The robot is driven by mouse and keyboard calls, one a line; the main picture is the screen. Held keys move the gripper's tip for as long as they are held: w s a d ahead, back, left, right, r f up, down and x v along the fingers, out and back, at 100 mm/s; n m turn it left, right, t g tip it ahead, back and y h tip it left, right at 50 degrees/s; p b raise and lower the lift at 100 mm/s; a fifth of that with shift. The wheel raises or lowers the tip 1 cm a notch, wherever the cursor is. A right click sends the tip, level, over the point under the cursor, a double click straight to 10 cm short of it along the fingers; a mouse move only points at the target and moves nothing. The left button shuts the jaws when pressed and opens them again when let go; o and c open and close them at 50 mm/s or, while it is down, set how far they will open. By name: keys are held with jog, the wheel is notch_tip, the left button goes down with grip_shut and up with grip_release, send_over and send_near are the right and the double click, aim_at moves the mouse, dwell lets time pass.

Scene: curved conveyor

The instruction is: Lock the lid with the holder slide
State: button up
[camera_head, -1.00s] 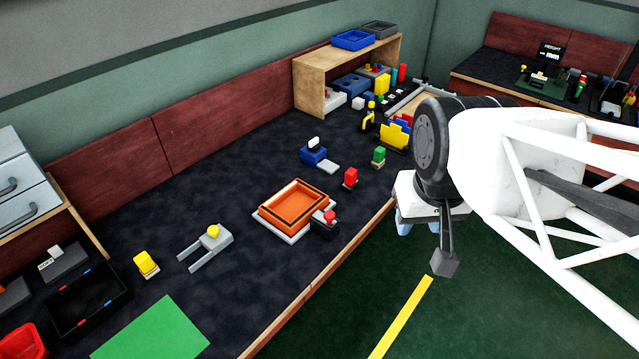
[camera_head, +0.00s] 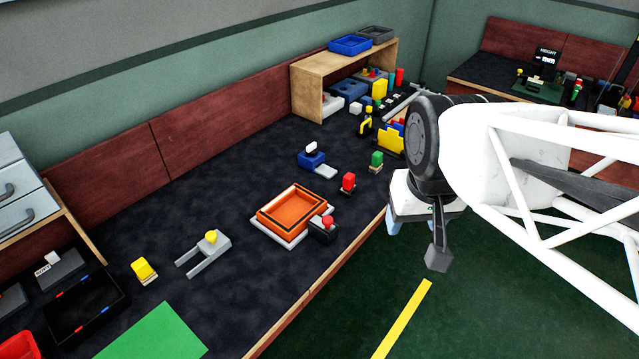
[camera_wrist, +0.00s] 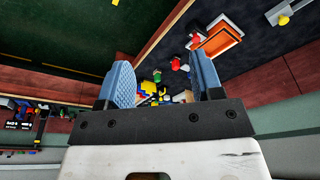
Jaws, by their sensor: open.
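An orange open-topped tray-like part (camera_head: 292,210) with a dark rim sits on a pale base plate (camera_head: 262,226) near the table's front edge. A black block with a red knob (camera_head: 323,228) stands at its near right corner. A grey two-pronged slide with a yellow knob (camera_head: 203,252) lies apart, to the left. I cannot tell for sure which piece is the lid or the holder slide. My gripper (camera_head: 408,226) hangs past the table's front edge, right of the orange part. In the wrist view my gripper (camera_wrist: 164,80) is open, with nothing between its blue fingers.
A wooden shelf (camera_head: 306,92) stands at the back. A green mat (camera_head: 155,334) lies front left.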

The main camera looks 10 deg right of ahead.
jog(key=w+a+f+g, duration=0.1)
jog(key=w+f+g, duration=0.1)
jog(key=w, duration=0.7)
jog(key=g, duration=0.5)
send_near(328, 219)
jog(key=f, duration=0.1)
jog(key=shift+s, duration=0.25)
jog(key=shift+f, duration=0.2)
jog(key=shift+x, duration=3.75)
